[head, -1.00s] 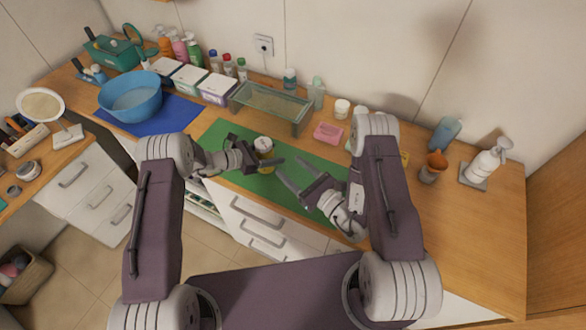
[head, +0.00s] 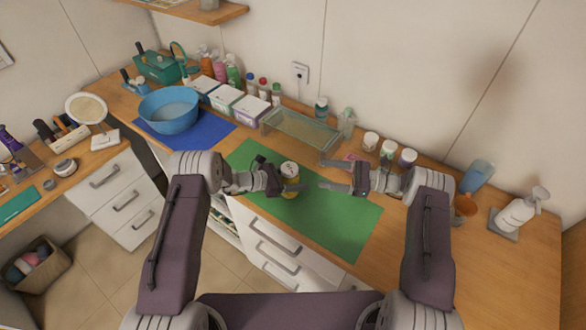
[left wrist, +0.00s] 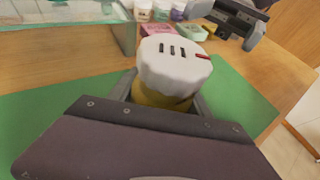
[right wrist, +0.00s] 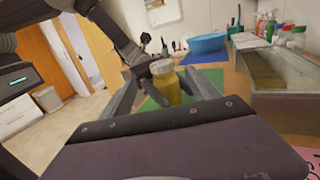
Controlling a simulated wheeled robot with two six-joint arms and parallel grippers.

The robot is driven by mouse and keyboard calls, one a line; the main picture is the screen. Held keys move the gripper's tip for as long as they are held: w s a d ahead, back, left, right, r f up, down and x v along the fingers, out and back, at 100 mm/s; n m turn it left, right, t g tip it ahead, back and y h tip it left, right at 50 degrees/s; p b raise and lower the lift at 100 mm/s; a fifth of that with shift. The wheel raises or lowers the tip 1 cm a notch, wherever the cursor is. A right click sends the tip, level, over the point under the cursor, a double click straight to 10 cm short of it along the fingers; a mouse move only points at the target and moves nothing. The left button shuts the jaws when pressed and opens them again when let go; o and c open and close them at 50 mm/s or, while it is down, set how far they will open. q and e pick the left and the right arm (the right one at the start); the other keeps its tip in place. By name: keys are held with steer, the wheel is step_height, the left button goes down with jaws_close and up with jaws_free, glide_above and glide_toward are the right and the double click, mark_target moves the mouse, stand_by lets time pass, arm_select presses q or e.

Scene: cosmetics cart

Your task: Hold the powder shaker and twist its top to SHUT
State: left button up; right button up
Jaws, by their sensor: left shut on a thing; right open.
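The powder shaker has a yellow body (head: 290,191) and a white top (head: 290,169). It stands upright at the green mat (head: 335,222). My left gripper (head: 281,182) is shut around its body from the left. In the left wrist view the white top (left wrist: 175,62) shows several dark slots and a red mark near its right edge. My right gripper (head: 324,175) is open and empty, to the right of the shaker and apart from it, its fingers pointing at it. In the right wrist view the shaker (right wrist: 166,86) appears between the open fingers, beyond their tips.
Behind the mat stand a glass-topped box (head: 300,134), small jars (head: 370,141) and a pink item (head: 355,158) partly hidden by my right gripper. A blue basin (head: 168,110) is at left. A pump bottle (head: 520,212) is at right. The mat's front right is clear.

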mark_target(293, 168)
steer(key=a, duration=0.3)
steer(key=w+a, duration=0.1)
steer(key=a, duration=0.3)
steer(key=w+a, duration=0.1)
steer(key=a, duration=0.3)
steer(key=shift+w+a+f, duration=0.1)
steer(key=shift+w+a, duration=0.05)
steer(key=shift+w, duration=0.1)
steer(key=c, duration=1.4)
steer(key=shift+o, duration=0.2)
steer(key=shift+m+t+h, duration=0.4)
steer(key=shift+m+t, duration=0.2)
steer(key=shift+t, duration=0.4)
steer(key=o, duration=1.4)
steer(key=shift+c, duration=0.2)
